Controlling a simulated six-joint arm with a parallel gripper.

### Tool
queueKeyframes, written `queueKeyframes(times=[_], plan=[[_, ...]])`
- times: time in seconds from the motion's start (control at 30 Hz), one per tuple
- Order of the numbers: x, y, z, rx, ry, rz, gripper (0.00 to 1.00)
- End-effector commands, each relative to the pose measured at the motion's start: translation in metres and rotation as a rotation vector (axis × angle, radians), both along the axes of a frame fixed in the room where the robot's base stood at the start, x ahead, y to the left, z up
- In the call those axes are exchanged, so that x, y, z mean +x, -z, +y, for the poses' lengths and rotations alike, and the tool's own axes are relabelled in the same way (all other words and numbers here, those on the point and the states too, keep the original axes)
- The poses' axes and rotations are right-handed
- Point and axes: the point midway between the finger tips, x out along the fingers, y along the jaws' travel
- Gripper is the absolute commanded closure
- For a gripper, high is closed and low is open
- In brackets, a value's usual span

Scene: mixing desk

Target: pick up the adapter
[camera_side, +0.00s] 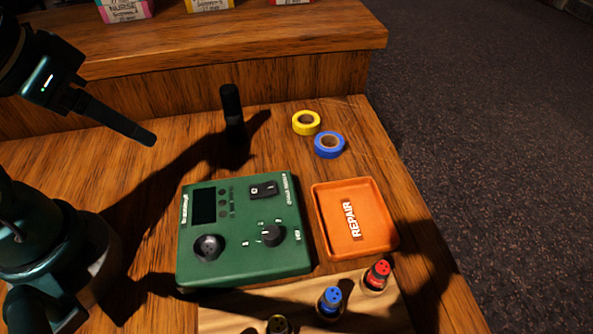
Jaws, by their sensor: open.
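No thing is labelled as the adapter. A short black cylinder (231,103) stands upright on the wooden desk behind the green box, and it may be the adapter, but I cannot tell for sure. My gripper (148,138) reaches in from the upper left, above the desk and to the left of the black cylinder, apart from it. It is open, and nothing shows in it. Only one long dark finger shows clearly.
A green box (255,265) with a screen and knobs lies mid-desk. An orange tray (322,240) marked REPAIR is to its right. Yellow (299,124) and blue (324,152) tape rolls lie behind the tray. A raised shelf (250,60) runs along the back.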

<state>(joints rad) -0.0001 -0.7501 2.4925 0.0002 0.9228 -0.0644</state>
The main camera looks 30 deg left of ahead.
Motion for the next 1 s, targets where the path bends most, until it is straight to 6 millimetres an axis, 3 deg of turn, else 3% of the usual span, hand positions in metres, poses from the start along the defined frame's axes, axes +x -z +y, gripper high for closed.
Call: queueKeyframes(times=[0.13, 0.27, 0.5, 0.77, 1.0], plan=[[0.016, -0.029, -0.003, -0.062, -0.099, -0.026, 0.38], [0.035, -0.050, -0.018, -0.116, -0.132, 0.006, 0.38], [0.074, -0.068, -0.072, -0.176, -0.121, 0.118, 0.38], [0.093, -0.049, -0.158, -0.164, -0.047, 0.257, 0.38], [0.071, 0.003, -0.244, -0.081, 0.078, 0.375, 0.38]])
